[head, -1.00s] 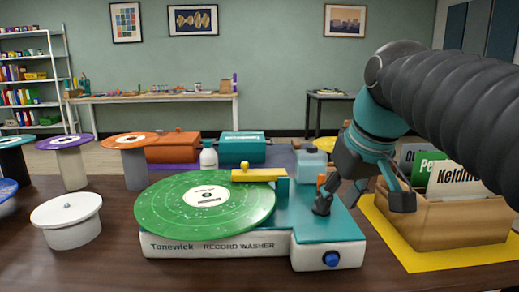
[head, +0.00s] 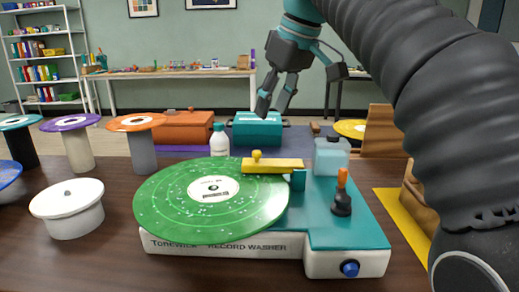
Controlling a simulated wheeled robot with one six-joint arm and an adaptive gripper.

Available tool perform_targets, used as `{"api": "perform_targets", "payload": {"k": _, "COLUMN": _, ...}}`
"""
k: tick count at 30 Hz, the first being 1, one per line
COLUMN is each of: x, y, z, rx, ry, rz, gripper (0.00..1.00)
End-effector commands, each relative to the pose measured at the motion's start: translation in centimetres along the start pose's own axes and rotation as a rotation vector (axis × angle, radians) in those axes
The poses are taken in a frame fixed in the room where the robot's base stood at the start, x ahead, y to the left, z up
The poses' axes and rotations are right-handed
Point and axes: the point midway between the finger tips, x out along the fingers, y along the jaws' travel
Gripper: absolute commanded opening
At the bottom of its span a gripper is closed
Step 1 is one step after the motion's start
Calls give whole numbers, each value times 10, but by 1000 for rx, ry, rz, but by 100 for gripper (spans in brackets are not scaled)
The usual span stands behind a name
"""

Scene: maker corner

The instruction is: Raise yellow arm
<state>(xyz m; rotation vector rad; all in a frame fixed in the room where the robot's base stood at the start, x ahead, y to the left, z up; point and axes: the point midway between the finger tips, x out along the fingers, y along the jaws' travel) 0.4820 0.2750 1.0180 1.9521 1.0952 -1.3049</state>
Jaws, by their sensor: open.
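The yellow arm (head: 272,165) lies low across the right part of the green speckled record (head: 165,205), with a round yellow knob (head: 257,154) on top and its right end at a teal post (head: 298,180). Both belong to the record washer (head: 345,225), which has a teal top, a white body and a blue knob (head: 349,268) at the front right. My gripper (head: 274,108) is open and empty, up in the air above and behind the yellow arm, pointing down and left. It touches nothing that I can see.
A dark brush with an orange handle (head: 342,195) stands on the washer's right side. A clear container (head: 331,157) and a white bottle (head: 219,142) stand behind. A crate on a yellow mat (head: 403,225) is partly hidden by my arm.

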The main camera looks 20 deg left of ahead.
Motion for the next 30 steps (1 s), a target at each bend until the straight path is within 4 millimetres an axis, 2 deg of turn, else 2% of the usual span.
{"api": "perform_targets", "payload": {"k": 1, "x": 14, "y": 0, "z": 2, "rx": 0, "ry": -2, "rz": -1, "gripper": 44}}
{"api": "perform_targets", "payload": {"k": 3, "x": 27, "y": 0, "z": 2, "rx": 0, "ry": -2, "rz": -1, "gripper": 44}}
{"api": "perform_targets", "payload": {"k": 15, "x": 92, "y": 0, "z": 1, "rx": 1, "ry": -1, "rz": 0, "gripper": 44}}
{"api": "perform_targets", "payload": {"k": 21, "x": 107, "y": 0, "z": 1, "rx": 1, "ry": 0, "rz": 0, "gripper": 44}}
{"api": "perform_targets", "payload": {"k": 30, "x": 109, "y": 0, "z": 0, "rx": 1, "ry": 0, "rz": 1, "gripper": 44}}
